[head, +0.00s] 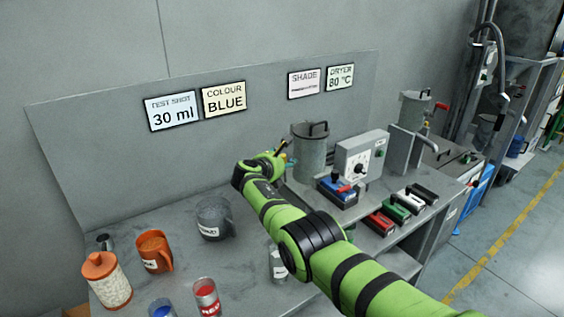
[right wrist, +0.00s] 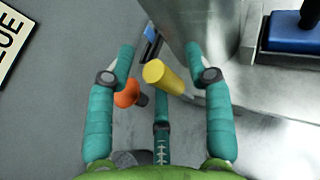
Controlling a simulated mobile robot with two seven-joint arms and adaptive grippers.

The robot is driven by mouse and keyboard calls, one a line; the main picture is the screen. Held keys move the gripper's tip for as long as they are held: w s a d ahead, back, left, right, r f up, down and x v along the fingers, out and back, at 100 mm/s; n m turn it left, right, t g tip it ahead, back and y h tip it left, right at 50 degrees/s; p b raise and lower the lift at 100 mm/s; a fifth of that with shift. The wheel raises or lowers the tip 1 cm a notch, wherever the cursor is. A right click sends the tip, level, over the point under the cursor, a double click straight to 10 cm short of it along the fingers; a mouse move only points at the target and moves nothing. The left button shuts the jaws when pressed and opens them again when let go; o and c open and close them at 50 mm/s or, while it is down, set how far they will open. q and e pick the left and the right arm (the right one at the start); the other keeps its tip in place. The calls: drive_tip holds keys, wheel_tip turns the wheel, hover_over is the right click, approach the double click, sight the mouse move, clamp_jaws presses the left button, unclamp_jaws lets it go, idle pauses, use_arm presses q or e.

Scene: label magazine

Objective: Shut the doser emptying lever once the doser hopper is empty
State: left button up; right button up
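A grey metal cylinder with a lid and black handle (head: 311,150), which looks like the doser, stands on the bench beside a box with a dial (head: 361,158). My right gripper (head: 274,161) is at its left side. In the right wrist view my right gripper (right wrist: 159,52) is open, its fingers wide apart. A yellow lever grip (right wrist: 163,77) lies between the fingers, with no clear contact. An orange knob (right wrist: 127,93) and a blue-tipped part (right wrist: 151,34) are close by. The hopper's inside is hidden. My left gripper is not in view.
A grey jug (head: 214,218), an orange jug (head: 154,251), an orange-lidded canister (head: 105,279) and a red-filled cup (head: 206,298) stand at the left. Blue (head: 337,191), red, green and black boxes sit right of the doser. Signs hang on the back panel (head: 80,130).

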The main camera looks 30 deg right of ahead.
drive_tip(key=shift+f, duration=0.1)
drive_tip(key=v, duration=1.2)
idle(0.6)
